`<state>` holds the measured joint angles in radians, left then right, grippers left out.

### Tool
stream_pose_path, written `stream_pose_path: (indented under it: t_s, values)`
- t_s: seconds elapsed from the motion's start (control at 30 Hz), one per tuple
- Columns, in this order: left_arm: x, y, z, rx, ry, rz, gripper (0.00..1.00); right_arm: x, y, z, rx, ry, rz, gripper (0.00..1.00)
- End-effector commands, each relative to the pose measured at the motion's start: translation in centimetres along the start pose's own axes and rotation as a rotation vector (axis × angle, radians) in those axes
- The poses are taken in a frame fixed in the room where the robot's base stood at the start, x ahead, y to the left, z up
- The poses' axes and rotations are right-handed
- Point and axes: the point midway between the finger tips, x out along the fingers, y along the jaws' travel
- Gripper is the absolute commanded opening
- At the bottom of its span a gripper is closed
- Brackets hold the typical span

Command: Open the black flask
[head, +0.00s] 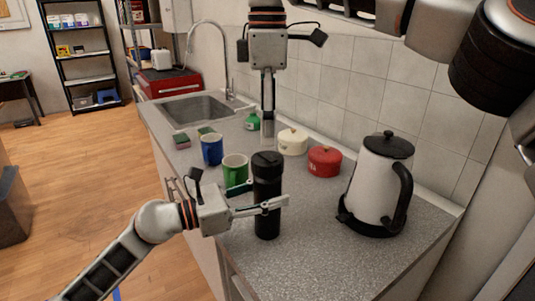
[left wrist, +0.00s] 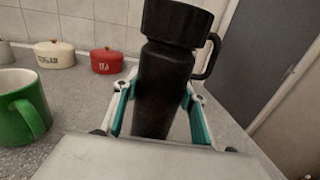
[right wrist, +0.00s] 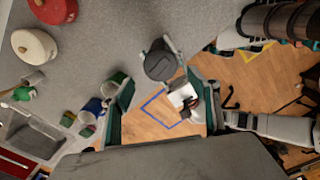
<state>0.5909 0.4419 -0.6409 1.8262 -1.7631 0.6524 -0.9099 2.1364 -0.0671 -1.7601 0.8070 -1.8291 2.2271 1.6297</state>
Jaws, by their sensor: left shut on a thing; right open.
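The black flask (head: 267,212) stands upright near the front of the grey counter, with its wide black lid (head: 267,160) on top. My left gripper (head: 276,204) is shut around the flask body below the lid. The left wrist view shows the flask (left wrist: 163,90) between its fingers. My right gripper (head: 267,135) points down from above, its fingers open and empty. In the right wrist view the round lid (right wrist: 160,64) lies close to the gap between the right fingertips. The exact height between those fingertips and the lid is hard to tell.
A green mug (head: 235,170) and a blue mug (head: 211,149) stand left of the flask. A red pot (head: 324,161) and cream pot (head: 292,141) are behind. A white kettle (head: 372,185) is at right, the sink (head: 197,109) at far left. The front right counter is clear.

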Motion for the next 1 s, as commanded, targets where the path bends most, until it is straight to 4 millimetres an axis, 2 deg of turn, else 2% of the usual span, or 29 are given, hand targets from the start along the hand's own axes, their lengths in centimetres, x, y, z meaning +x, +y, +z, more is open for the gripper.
stream_pose_path:
  t_s: [0.2,0.4,0.57,0.67,1.0]
  values:
    - [0.0,0.0,0.0,0.001,0.000,0.000,0.00,0.1,0.0,0.0,0.327,0.001,-0.003,0.60]
    - [0.0,0.0,0.0,0.001,0.000,0.000,0.00,0.0,0.0,0.0,0.546,0.000,-0.002,0.60]
    - [0.0,0.0,0.0,0.001,0.000,0.000,0.00,0.4,0.0,0.1,0.614,-0.001,-0.003,0.60]
    - [0.0,0.0,0.0,0.001,0.000,0.000,0.00,1.3,0.0,0.0,0.618,-0.002,-0.004,0.60]
    - [0.0,0.0,0.0,0.001,0.000,0.000,0.00,6.2,0.0,0.1,0.617,-0.001,-0.004,0.60]
